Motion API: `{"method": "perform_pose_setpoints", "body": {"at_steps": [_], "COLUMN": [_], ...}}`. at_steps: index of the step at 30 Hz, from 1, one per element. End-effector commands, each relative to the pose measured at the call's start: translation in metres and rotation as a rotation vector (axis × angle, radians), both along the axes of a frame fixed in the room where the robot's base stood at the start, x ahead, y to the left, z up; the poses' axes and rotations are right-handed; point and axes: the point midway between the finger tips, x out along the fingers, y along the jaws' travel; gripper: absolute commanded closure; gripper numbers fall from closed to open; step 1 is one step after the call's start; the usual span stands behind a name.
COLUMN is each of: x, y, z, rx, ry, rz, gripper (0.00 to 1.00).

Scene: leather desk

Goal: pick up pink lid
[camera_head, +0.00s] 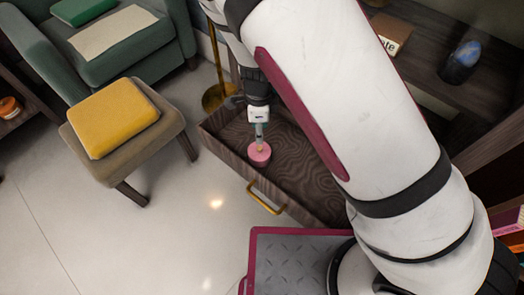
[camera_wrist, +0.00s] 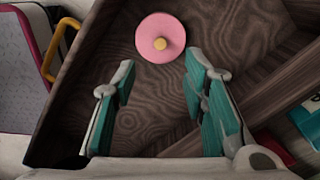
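In the head view the pink lid (camera_head: 259,157) shows just below my gripper (camera_head: 259,138). In the wrist view my gripper (camera_wrist: 160,85) has its two teal-padded fingers spread wide apart, with nothing between them. The lid lies beyond the fingertips, roughly in line with the gap. I cannot tell the exact height of the fingertips above the lid.
The drawer's walls stand around the lid, with a gold handle (camera_head: 266,199) on its front. A stool with a yellow cushion (camera_head: 113,117) stands to the left. A dark shelf unit (camera_head: 440,70) stands at the right. The drawer floor beside the lid looks bare.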

Motion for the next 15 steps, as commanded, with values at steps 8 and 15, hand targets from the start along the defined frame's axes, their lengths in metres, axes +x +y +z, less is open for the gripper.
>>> {"method": "perform_pose_setpoints", "body": {"at_steps": [8, 15], "x": [0.0, 0.0], "y": [0.0, 0.0], "z": [-0.039, -0.049], "rx": [0.0, 0.0], "ry": [0.001, 0.001], "rz": [0.0, 0.001], "gripper": [0.6, 0.6]}}
